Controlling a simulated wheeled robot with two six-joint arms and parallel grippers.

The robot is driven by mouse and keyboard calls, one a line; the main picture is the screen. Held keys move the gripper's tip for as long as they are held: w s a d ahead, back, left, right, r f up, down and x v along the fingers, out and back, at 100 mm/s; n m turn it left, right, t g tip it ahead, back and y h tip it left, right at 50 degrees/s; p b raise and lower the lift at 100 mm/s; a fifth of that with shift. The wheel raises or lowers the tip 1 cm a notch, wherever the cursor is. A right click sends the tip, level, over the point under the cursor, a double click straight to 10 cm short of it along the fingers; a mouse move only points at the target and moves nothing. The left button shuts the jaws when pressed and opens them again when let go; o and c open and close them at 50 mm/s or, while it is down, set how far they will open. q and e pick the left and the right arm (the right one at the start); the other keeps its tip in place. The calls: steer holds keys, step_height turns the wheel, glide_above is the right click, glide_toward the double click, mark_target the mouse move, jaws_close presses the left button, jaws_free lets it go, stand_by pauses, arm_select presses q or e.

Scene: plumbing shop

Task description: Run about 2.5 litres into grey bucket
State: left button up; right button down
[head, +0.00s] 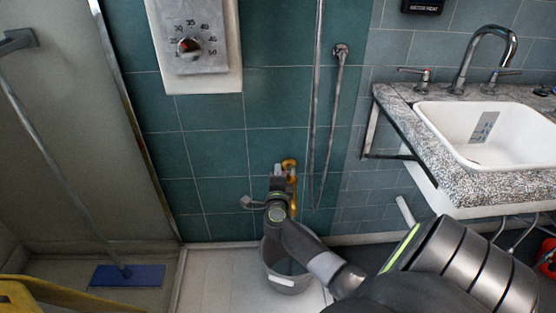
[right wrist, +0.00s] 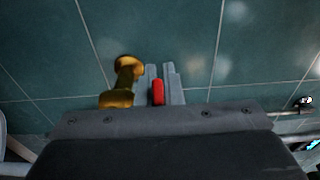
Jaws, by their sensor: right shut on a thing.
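The brass tap (head: 289,165) sticks out of the green tiled wall. It also shows in the right wrist view (right wrist: 125,82). Its red handle (right wrist: 158,92) sits between the fingers of my right gripper (right wrist: 160,85), which is shut on it. In the head view my right gripper (head: 279,182) is at the tap, and its arm covers much of the spout area. The grey bucket (head: 271,270) stands upright on the floor below the tap, partly behind my right arm. I cannot tell its water level or see a stream. My left gripper is not in view.
A thermostat panel (head: 193,50) is on the wall above left. A white sink (head: 485,130) in a speckled counter (head: 460,180) juts out at the right. A blue-headed floor mop (head: 127,275) stands at the left, near a yellow object (head: 20,296). A pipe and hose hang right of the tap.

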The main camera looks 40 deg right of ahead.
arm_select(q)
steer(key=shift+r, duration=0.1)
arm_select(e)
steer(key=c, duration=1.6)
jaws_free()
steer(key=shift+o, duration=0.2)
steer(key=shift+s+a, duration=0.1)
